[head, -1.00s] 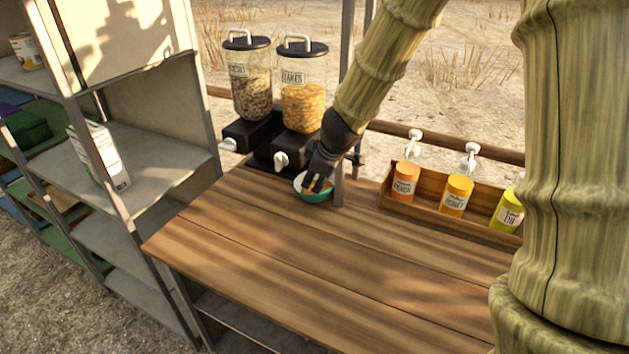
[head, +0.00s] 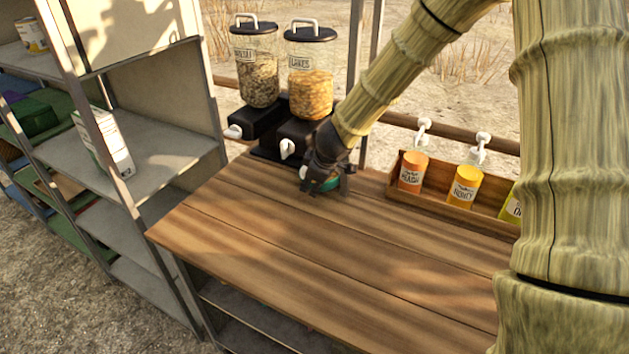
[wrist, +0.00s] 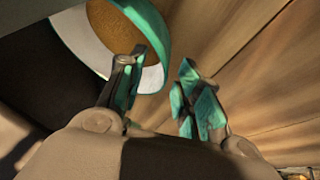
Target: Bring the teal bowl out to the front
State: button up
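The teal bowl (head: 329,186) stands on the wooden counter in front of the dispensers, mostly hidden by my gripper in the head view. The wrist view shows its teal rim (wrist: 152,32), white inside and a brownish-orange content. My gripper (wrist: 158,78) reaches down at the bowl with its fingers apart. One finger overlaps the bowl's inside in the picture and the other lies outside the rim, with the bowl wall between them. A gap shows beside the right finger, and I see no firm grip. The gripper also shows in the head view (head: 325,180).
Two cereal dispensers (head: 256,70) (head: 310,85) stand behind the bowl, close to my gripper. A wooden box (head: 433,204) with several jars sits at the right, near a thin upright post (head: 364,140). A grey shelf (head: 165,150) stands left. The counter's front (head: 300,250) is clear.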

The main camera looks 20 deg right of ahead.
grip_shut()
jog(key=shift+s+a+f+b, duration=0.1)
jog(key=shift+s+a+b, duration=0.3)
jog(key=shift+s+a, duration=0.75)
jog(key=shift+s+a+b, duration=0.15)
jog(key=shift+s+a, duration=0.6)
jog(key=shift+a, duration=0.35)
jog(key=shift+s+a+b, duration=0.1)
jog(key=shift+s+a, duration=0.7)
jog(key=shift+a, duration=0.25)
jog(key=shift+s+a+b, duration=0.15)
jog(key=shift+s+a, duration=0.6)
jog(key=shift+a, duration=0.35)
jog(key=shift+s+a+p, duration=0.1)
jog(key=shift+s+a, duration=1.1)
jog(key=shift+a, duration=0.3)
jog(key=shift+s+a+p, duration=0.1)
jog(key=shift+s+a, duration=1.05)
jog(key=shift+a, duration=0.4)
jog(key=shift+s+a+p, duration=0.1)
jog(key=shift+s+a, duration=1.1)
jog(key=shift+a, duration=0.3)
grip_release()
